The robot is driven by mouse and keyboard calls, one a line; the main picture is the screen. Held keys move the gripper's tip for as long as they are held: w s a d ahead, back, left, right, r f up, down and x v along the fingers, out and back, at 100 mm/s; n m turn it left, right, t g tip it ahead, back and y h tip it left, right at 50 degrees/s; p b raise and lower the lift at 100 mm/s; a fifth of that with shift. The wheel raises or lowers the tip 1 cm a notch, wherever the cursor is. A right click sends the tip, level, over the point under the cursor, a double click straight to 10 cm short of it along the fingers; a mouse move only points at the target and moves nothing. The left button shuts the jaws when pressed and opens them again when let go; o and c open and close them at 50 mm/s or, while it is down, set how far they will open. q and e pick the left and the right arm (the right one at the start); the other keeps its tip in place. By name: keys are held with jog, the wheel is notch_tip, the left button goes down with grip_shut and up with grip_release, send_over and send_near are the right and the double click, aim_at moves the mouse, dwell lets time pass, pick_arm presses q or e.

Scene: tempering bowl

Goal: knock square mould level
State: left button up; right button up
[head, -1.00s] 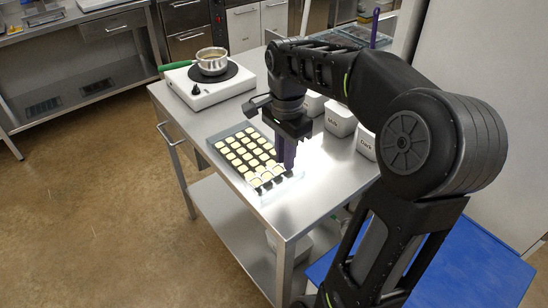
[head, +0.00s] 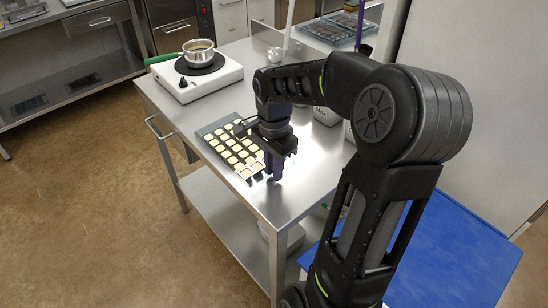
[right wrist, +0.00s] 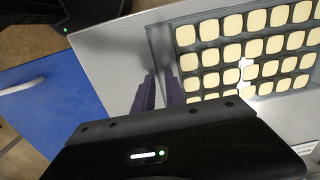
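The square mould (head: 205,131) lies on the steel table, its rows of cavities filled with cream-coloured chocolate. In the right wrist view the mould (right wrist: 158,38) fills the upper right, and a pale patch joins some cavities. My right gripper (head: 274,166) is at the mould's near right end, fingers pointing down. In the right wrist view its purple fingers (right wrist: 160,85) are close together with a narrow gap, and the mould's edge runs between them. They look shut on that rim, though the contact is partly hidden. My left gripper is not in view.
A white hot plate (head: 205,85) with a steel pot (head: 199,52) and green handle stands at the table's far left. White tubs (head: 327,112) stand behind my right arm. A dark tray (head: 342,32) is at the back. Bare steel table (head: 293,195) lies in front of the gripper.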

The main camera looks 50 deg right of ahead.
jog(key=shift+f, duration=0.15)
jog(key=shift+c, duration=0.2)
grip_shut()
dwell(1.3)
jog(key=shift+r+p, duration=1.1)
jog(key=shift+r, duration=0.45)
jog(key=shift+o, duration=2)
grip_release()
